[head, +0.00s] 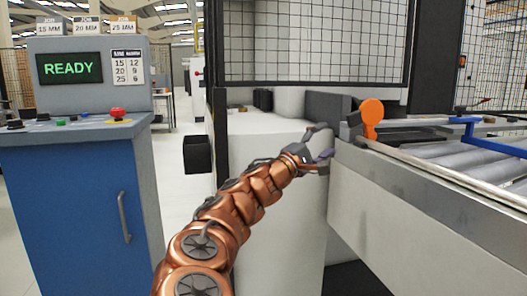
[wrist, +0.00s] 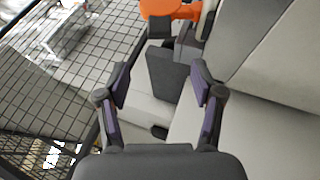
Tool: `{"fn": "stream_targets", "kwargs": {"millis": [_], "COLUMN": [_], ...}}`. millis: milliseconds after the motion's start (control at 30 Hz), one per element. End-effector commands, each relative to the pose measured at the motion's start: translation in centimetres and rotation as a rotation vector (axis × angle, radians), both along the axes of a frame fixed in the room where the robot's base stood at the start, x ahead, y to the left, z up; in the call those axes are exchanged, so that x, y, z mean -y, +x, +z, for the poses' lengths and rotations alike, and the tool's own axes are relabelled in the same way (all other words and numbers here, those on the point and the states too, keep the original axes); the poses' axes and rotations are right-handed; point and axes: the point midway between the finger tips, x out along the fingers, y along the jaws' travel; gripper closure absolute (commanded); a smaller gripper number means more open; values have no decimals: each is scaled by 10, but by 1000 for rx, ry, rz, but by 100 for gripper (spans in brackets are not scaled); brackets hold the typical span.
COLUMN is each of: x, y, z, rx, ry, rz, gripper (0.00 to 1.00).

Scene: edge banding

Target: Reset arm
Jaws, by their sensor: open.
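My copper-coloured arm reaches up from the bottom of the head view. My gripper (head: 322,142) is at its end, in front of the pale machine body (head: 275,215) and close to the left end of the roller conveyor. In the wrist view, the two fingers of my gripper (wrist: 160,85) stand wide apart with nothing between them. The same orange part (head: 371,112) stands just right of my gripper in the head view.
A blue control cabinet (head: 85,200) stands at the left, with a green READY screen (head: 69,68), buttons and a red knob (head: 117,112). A conveyor with rollers (head: 470,165) and a blue bar (head: 490,145) runs right. Black mesh fencing (head: 315,45) rises behind. Floor shows between cabinet and machine.

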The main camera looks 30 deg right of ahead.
Motion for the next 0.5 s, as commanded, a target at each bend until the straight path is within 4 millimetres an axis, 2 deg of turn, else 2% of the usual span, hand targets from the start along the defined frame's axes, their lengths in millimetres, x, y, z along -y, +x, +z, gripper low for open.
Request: {"fn": "stream_targets", "kwargs": {"millis": [167,267,367,500], "x": [0,1,4,8], "y": [-1,-10,-33,-80], "z": [2,14,36,66], "rx": [2,26,82,187], "ry": [2,22,72,187], "rz": [-1,-12,-37,-93], "gripper": [33,33,33,33]}}
